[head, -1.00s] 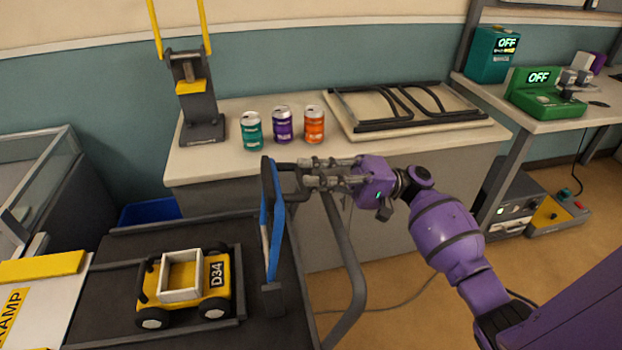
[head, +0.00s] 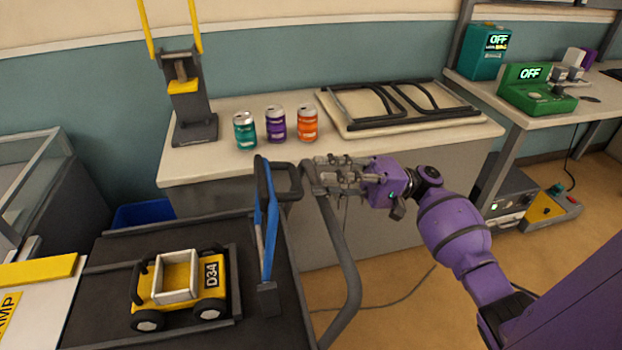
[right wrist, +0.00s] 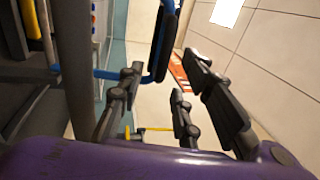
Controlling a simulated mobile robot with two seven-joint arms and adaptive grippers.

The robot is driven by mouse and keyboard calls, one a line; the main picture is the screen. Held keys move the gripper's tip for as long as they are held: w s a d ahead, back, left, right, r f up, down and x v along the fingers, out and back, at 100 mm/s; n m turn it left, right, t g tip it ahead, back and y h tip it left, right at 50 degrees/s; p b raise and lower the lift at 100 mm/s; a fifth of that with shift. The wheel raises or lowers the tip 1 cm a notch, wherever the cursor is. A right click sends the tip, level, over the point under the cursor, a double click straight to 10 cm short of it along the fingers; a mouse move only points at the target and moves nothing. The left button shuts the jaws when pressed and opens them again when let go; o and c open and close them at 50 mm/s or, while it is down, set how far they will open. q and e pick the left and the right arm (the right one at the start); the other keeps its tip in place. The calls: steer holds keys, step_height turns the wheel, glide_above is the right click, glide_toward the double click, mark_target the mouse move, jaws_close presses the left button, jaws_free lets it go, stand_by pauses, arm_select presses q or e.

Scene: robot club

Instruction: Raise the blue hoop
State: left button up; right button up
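The blue hoop (head: 270,232) stands upright at the right edge of the dark deck in the head view, with a black grip (head: 295,181) on its upper right side. In the right wrist view its blue bar (right wrist: 104,74) and black grip (right wrist: 160,45) show beyond the fingers. My right gripper (head: 320,174) is just right of the grip, apart from it by a small gap. Its fingers, also seen in the right wrist view (right wrist: 155,92), are spread with nothing between them. My left gripper is out of view.
A grey curved rail (head: 343,255) runs below and beside my right gripper. A yellow D34 buggy (head: 180,280) sits on the deck left of the hoop. Three cans, including a purple one (head: 276,124), and a black frame (head: 400,103) are on the counter behind.

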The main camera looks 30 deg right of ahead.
steer(key=v, duration=0.7)
steer(key=shift+s+d, duration=0.15)
steer(key=shift+d, duration=0.15)
steer(key=shift+f, duration=0.2)
